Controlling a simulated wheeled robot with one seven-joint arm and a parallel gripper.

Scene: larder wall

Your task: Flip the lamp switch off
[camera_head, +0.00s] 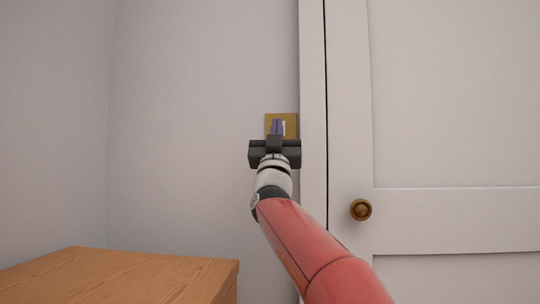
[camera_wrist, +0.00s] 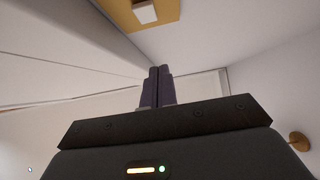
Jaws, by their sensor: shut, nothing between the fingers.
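The lamp switch is a brass-coloured square plate (camera_head: 292,118) on the wall, just left of the door frame. Its small white rocker (camera_head: 285,128) shows partly at the right of my fingers. In the wrist view the plate (camera_wrist: 117,10) is at the top edge, with the white rocker (camera_wrist: 145,13) on it. My gripper (camera_head: 277,125) is shut and empty, its fingers over the plate in the head view. In the wrist view my fingertips (camera_wrist: 159,71) appear apart from the rocker. I cannot tell the rocker's on or off position. No lamp is in view.
A white panelled door (camera_head: 440,120) with a round brass knob (camera_head: 361,210) stands to the right, with its frame (camera_head: 313,100) close to the switch. A wooden top (camera_head: 120,275) is at the lower left. The wall left of the switch is bare.

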